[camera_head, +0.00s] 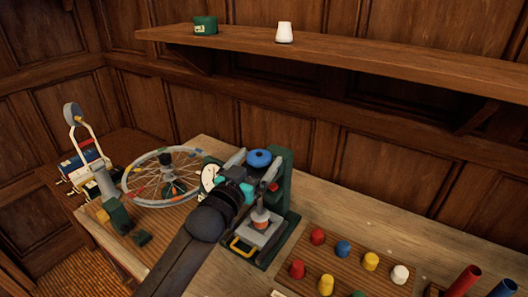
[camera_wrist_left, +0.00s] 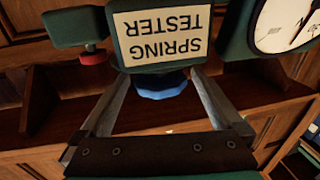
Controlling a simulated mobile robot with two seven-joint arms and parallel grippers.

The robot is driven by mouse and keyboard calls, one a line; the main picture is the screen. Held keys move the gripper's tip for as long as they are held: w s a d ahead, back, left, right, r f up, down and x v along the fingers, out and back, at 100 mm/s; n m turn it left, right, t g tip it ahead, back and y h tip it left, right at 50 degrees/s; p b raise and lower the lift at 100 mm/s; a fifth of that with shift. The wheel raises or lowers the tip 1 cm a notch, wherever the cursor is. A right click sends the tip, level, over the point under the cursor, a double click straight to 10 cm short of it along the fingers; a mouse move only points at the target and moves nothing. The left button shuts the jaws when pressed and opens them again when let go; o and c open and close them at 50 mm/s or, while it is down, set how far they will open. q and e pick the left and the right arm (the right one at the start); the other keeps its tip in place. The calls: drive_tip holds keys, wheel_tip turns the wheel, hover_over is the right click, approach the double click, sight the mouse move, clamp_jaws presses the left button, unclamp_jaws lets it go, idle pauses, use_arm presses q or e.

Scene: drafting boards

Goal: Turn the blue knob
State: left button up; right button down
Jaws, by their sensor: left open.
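The blue knob (camera_head: 259,158) sits on top of the dark green spring tester (camera_head: 281,186) in the head view. My left gripper (camera_head: 251,169) is close beside the knob, its arm reaching up from the bottom of the picture. In the left wrist view, the knob (camera_wrist_left: 163,86) shows below an upside-down "SPRING TESTER" sign (camera_wrist_left: 160,36), which hides part of it. The open fingers (camera_wrist_left: 158,82) stand on either side of the knob in that view, with gaps visible. I cannot tell how deep the knob lies between them. My right gripper is not in view.
A white dial (camera_head: 209,177) and a spoked wheel (camera_head: 163,177) stand left of the tester. A red knob (camera_wrist_left: 95,57) is near the sign. Several coloured pegs (camera_head: 343,248) stand on a board at right. A shelf (camera_head: 350,52) runs along the wall.

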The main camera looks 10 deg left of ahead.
sight(265, 151)
use_arm(q)
drive_tip(key=shift+x, duration=1.95)
drive_tip(key=shift+c, duration=0.2)
drive_tip(key=c, duration=1.2)
